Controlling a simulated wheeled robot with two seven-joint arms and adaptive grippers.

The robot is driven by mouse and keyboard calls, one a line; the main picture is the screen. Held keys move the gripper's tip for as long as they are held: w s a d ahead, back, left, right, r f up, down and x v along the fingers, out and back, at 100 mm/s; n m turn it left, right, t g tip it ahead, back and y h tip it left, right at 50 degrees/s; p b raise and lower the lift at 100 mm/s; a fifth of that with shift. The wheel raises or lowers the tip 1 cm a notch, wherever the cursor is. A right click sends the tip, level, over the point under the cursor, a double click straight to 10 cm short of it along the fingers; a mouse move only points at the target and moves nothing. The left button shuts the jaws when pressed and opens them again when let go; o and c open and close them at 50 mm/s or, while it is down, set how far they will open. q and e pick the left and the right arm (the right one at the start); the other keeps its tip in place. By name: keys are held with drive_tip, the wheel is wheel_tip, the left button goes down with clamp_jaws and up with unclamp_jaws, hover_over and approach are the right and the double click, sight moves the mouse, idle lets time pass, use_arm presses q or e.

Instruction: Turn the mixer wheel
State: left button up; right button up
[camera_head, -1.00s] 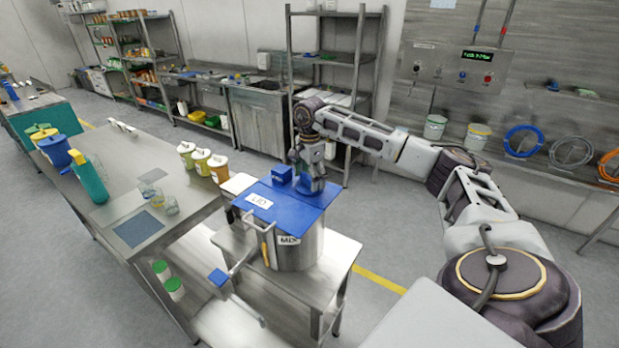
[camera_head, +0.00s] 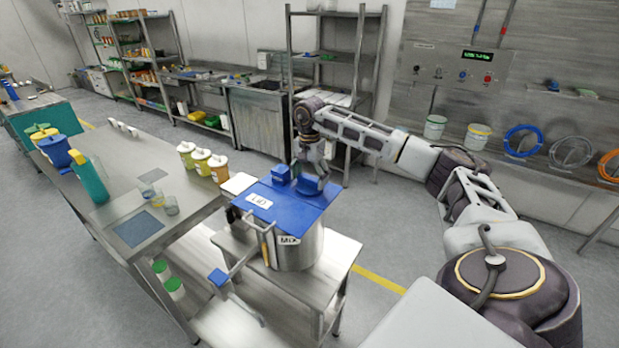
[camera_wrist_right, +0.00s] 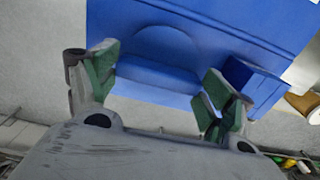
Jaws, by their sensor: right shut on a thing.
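A steel pot (camera_head: 296,252) with a "MIX" label stands on a low steel table. On the lid are a small blue box (camera_head: 281,174) and a raised rounded blue grip (camera_wrist_right: 158,76). My right gripper (camera_head: 313,182) is over the back right of the lid, shut on the blue grip. Its green-padded fingers (camera_wrist_right: 160,92) sit at the two ends of the grip. A crank with a blue handle (camera_head: 218,277) sticks out at the pot's front left, apart from my gripper. My left gripper is out of view.
A long steel table (camera_head: 122,167) stands on the left with orange-and-yellow jars (camera_head: 202,161), a teal bottle (camera_head: 90,178) and small glasses. A steel rack (camera_head: 337,60) stands behind the pot. Buckets (camera_head: 477,136) and coiled hoses (camera_head: 523,141) are along the back wall.

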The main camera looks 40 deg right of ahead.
sight(309, 178)
drive_tip(key=shift+r, duration=0.1)
drive_tip(key=o, duration=0.9)
drive_tip(key=shift+o, duration=0.2)
wheel_tip(309, 178, up, 12)
idle(0.4)
